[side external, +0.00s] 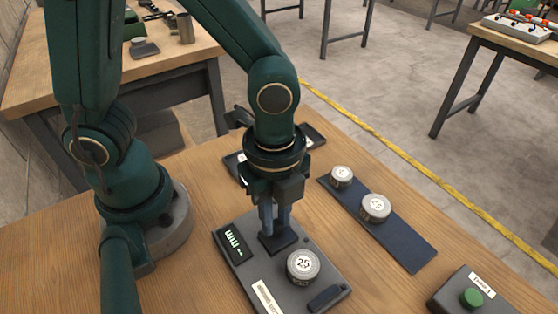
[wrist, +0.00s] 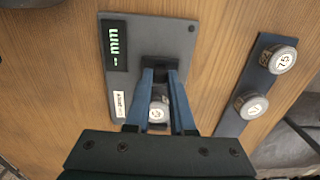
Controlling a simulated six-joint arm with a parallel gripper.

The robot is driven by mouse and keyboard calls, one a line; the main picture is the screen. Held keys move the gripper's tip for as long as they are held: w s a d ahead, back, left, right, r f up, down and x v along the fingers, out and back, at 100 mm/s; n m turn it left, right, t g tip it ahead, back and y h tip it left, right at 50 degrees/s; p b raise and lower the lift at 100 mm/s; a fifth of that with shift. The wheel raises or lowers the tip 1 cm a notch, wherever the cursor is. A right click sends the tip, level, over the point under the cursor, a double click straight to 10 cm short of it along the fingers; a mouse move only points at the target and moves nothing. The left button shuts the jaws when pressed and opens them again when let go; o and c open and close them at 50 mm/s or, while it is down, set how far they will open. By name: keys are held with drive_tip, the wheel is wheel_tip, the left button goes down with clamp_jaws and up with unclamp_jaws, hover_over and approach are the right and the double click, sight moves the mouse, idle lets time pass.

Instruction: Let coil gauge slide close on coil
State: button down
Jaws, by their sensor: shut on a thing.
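The coil gauge (side external: 250,268) is a dark plate on the wooden table, with a display (side external: 235,246) showing dashes and "mm". A silver coil (side external: 303,265) with a white numbered top stands on the plate, between the dark slide block (side external: 279,243) and a dark fixed stop (side external: 325,298). A gap shows between slide and coil in the side view. My gripper (side external: 275,228) points down and is shut on the slide. In the wrist view my gripper (wrist: 162,72) has the coil (wrist: 158,113) showing between its fingers; the fingers hide part of the plate.
A dark strip (side external: 408,246) to the right carries two more coils (side external: 342,177) (side external: 375,208). A box with a green button (side external: 472,298) sits at the front right. Dark trays (side external: 312,137) lie behind my gripper. Bare wood lies between the gauge and the strip.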

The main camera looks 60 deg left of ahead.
sight(282, 240)
idle(0.4)
drive_tip(key=shift+d, duration=0.85)
drive_tip(key=c, duration=0.8)
unclamp_jaws()
drive_tip(key=shift+o, duration=0.2)
drive_tip(key=shift+r, duration=2.6)
